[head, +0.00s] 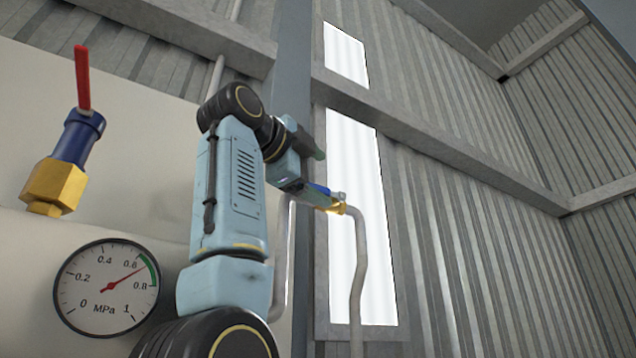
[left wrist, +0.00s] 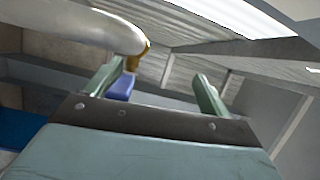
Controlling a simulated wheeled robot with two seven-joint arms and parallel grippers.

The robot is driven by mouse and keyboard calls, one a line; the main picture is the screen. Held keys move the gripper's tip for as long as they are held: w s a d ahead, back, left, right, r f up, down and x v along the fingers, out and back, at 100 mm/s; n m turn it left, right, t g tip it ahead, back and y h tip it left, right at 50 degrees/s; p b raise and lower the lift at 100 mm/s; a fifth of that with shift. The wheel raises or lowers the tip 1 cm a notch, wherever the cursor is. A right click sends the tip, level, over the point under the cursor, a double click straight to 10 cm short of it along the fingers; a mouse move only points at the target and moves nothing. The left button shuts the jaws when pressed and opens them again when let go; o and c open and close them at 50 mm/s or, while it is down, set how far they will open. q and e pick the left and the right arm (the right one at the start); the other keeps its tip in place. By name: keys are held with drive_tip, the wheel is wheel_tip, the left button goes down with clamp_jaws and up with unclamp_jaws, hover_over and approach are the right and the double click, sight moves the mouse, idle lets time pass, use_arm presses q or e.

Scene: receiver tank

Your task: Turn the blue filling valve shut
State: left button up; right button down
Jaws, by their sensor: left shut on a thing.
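The blue filling valve's blue handle (head: 318,188) shows at the middle of the head view, above a brass body (head: 337,208) on a grey pipe. My left gripper (head: 312,170) is at the handle. In the left wrist view, the blue handle (left wrist: 122,88) lies against the inner side of the left finger, and the brass part (left wrist: 138,55) shows just beyond it. The far side of the handle is partly hidden. My right gripper is not in view.
A red-levered valve (head: 83,80) with blue and brass body stands on the pale tank (head: 130,150) at left. A pressure gauge (head: 106,288) below reads about 0.7 MPa. The grey pipe (head: 360,260) runs down past a bright window (head: 345,120). Right of it is open room before the corrugated wall.

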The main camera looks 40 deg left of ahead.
use_arm(q)
drive_tip(key=s, duration=0.2)
drive_tip(key=s+r, duration=0.1)
drive_tip(key=shift+s+d+r+t+b, duration=0.1)
drive_tip(key=shift+s+d+t+b, duration=0.05)
drive_tip(key=shift+s+t+b, duration=0.2)
drive_tip(key=shift+o, duration=0.3)
drive_tip(key=shift+s+d+r, duration=0.1)
drive_tip(key=shift+s, duration=1.05)
drive_tip(key=shift+s+b, duration=0.3)
drive_tip(key=shift+b, duration=0.15)
drive_tip(key=shift+c, duration=0.4)
drive_tip(key=shift+s, duration=0.25)
drive_tip(key=c, duration=0.3)
drive_tip(key=s, duration=0.3)
drive_tip(key=shift+s+d+r, duration=0.15)
drive_tip(key=shift+s+d, duration=0.05)
drive_tip(key=shift+c, duration=1.3)
drive_tip(key=s+b, duration=0.1)
drive_tip(key=s, duration=0.4)
drive_tip(key=shift+d, duration=0.1)
